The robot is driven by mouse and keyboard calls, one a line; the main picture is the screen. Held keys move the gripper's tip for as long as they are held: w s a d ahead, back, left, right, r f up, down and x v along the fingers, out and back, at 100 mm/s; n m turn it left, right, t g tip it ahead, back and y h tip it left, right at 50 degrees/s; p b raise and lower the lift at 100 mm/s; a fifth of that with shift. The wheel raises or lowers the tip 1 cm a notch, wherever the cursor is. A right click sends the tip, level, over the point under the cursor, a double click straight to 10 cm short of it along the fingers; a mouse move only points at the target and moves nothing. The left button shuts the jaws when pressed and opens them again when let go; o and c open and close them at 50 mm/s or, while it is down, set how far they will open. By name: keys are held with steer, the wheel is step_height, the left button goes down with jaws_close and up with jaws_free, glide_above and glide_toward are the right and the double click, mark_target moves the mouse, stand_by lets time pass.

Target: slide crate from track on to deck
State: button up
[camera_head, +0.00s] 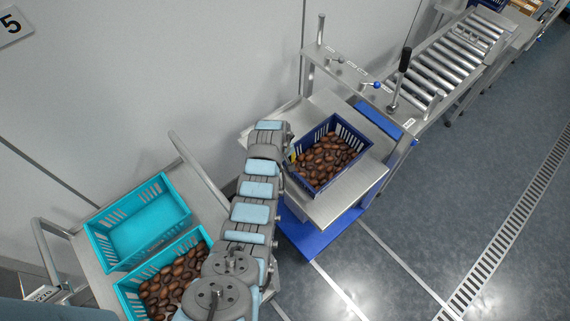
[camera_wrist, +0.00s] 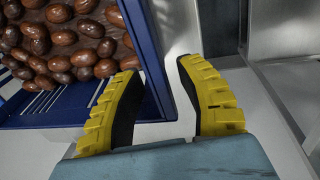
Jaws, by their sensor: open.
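A dark blue slatted crate (camera_head: 337,130) full of brown dates sits on a bare metal deck (camera_head: 345,197) in the head view. The roller track (camera_head: 447,68) behind it, at the upper right, is empty. My gripper (camera_wrist: 158,68) is open, with its two yellow ribbed fingers apart. In the wrist view the near crate's wall (camera_wrist: 150,50) runs between the fingers, the left one on the dates' side and the right one outside. Whether either finger touches the wall I cannot tell. In the head view my arm mostly hides the gripper at the crate's left side.
A teal empty crate (camera_head: 138,222) and a teal crate with dates (camera_head: 125,290) stand on a metal cart at the lower left. A frame with a black-knobbed lever (camera_head: 402,65) stands between deck and rollers. Floor at the right is clear.

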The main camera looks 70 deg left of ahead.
step_height(320, 180, up, 9)
steer(key=s, duration=0.1)
steer(key=shift+s+d, duration=0.15)
steer(key=shift+d, duration=0.05)
stand_by(0.4)
stand_by(0.4)
steer(key=shift+f, duration=0.1)
